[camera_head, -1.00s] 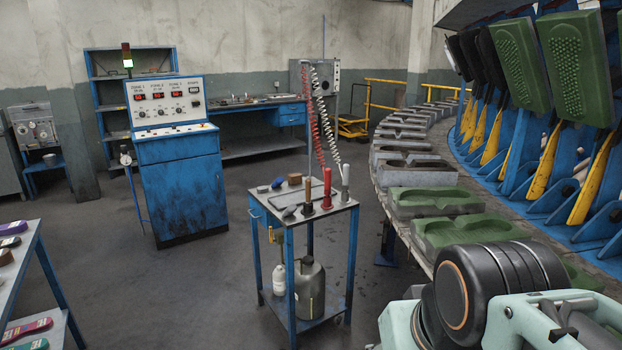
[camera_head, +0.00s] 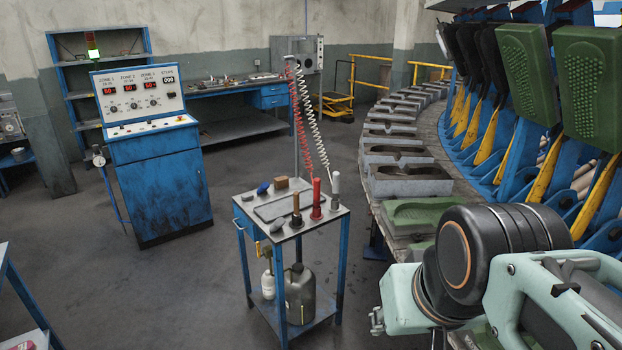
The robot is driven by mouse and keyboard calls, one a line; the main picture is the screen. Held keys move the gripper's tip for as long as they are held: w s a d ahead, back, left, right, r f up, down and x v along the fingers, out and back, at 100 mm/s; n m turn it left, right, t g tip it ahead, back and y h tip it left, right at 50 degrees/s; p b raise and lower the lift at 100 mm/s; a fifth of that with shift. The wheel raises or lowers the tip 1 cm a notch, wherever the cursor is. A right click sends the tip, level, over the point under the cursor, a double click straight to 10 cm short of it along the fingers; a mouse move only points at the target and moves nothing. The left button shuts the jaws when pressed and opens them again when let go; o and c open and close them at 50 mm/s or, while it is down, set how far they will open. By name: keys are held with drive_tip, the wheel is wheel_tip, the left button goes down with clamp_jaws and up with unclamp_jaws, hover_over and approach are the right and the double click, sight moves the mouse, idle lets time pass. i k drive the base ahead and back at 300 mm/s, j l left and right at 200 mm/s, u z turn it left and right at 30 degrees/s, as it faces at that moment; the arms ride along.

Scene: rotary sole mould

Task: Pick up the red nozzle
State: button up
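The red nozzle (camera_head: 316,197) stands upright on the top of a small blue cart (camera_head: 268,207), near its right front part. A red coiled hose (camera_head: 301,120) hangs from a post above and runs down to it. A white-grey nozzle (camera_head: 336,190) with a white coiled hose stands just to its right. A brown-handled tool (camera_head: 296,211) stands just to its left. My arm shows at the lower right, apart from the cart. My gripper is not clearly in view.
The rotary mould ring (camera_head: 412,180) curves along the right of the cart. A blue control cabinet (camera_head: 160,180) stands at the left. A canister (camera_head: 300,292) and a white bottle (camera_head: 268,284) are on the cart's lower shelf. Open floor lies between cabinet and cart.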

sight(317, 181)
drive_tip(key=i+j+z, duration=0.15)
drive_tip(key=i, duration=0.4)
drive_tip(key=i+j+z, duration=0.15)
drive_tip(key=i, duration=0.35)
drive_tip(key=j, duration=0.05)
